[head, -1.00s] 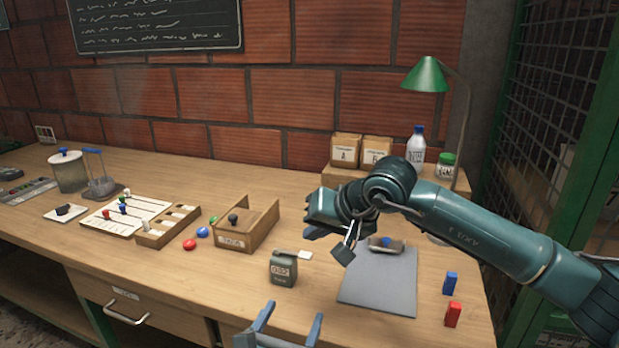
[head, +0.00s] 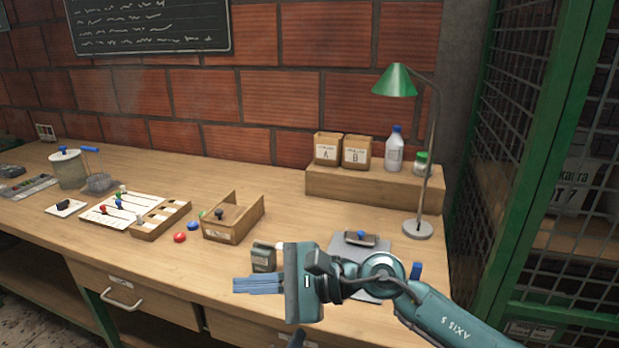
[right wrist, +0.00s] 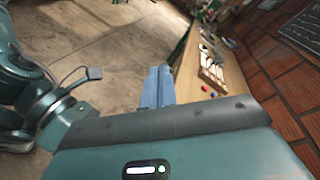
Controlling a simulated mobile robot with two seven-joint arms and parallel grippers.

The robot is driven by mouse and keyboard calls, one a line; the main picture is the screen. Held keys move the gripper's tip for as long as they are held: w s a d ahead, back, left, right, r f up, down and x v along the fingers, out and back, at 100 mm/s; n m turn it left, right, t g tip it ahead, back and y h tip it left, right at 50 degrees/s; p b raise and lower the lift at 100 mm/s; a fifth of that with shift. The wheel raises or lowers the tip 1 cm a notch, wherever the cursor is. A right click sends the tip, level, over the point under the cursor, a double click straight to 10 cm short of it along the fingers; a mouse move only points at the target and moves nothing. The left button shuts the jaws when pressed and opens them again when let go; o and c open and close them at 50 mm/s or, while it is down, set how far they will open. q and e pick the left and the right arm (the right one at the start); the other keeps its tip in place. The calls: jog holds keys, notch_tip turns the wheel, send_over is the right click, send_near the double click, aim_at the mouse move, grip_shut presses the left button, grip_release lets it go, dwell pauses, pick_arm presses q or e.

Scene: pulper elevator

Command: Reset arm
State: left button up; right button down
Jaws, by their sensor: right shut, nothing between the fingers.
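My right gripper (head: 236,285) is low over the front part of the wooden bench in the head view. Its blue fingers point left and are shut with nothing between them. They also show closed together in the right wrist view (right wrist: 160,72). My right arm comes in from the lower right and covers much of the grey mat (head: 340,247).
Behind the gripper stand a dark counter box (head: 263,257) and a wooden box (head: 218,234). A blue block (head: 416,271) is close beside the arm. A lamp (head: 418,229) and shelf (head: 375,186) stand behind. Green mesh fencing (head: 545,150) is at right.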

jog(key=d+r+m+t+y+p, duration=0.35)
jog(key=m+t, duration=0.45)
jog(key=m, duration=1.1)
jog(key=d+f+m+t+h+p, duration=0.1)
jog(key=d+f+m+t+h, duration=0.35)
jog(key=m, duration=0.65)
jog(key=d+f+m+t+h+p, duration=0.1)
jog(key=d+f+m+t+h, duration=0.3)
jog(key=m, duration=0.7)
pick_arm(q)
jog(key=s+a+f+n+g+p, duration=0.1)
jog(key=s+a+n, duration=0.2)
jog(key=n, duration=0.6)
jog(key=s+a+f+n+g, duration=0.1)
jog(key=s+a+n+g, duration=0.1)
jog(key=s+n, duration=0.4)
jog(key=s+a+f+n+g+y+p, duration=0.1)
jog(key=s+a+n, duration=0.3)
jog(key=n, duration=0.7)
jog(key=shift+s+n+p, duration=0.3)
jog(key=shift+s, duration=0.55)
pick_arm(e)
jog(key=s+d+f+m+g+h, duration=0.7)
jog(key=s+d+f+m, duration=0.4)
jog(key=s+f+m, duration=0.3)
jog(key=s+m, duration=0.1)
jog(key=m, duration=0.2)
jog(key=shift+f+m+h, duration=0.25)
jog(key=shift+m+h, duration=0.05)
jog(key=shift+m, duration=0.1)
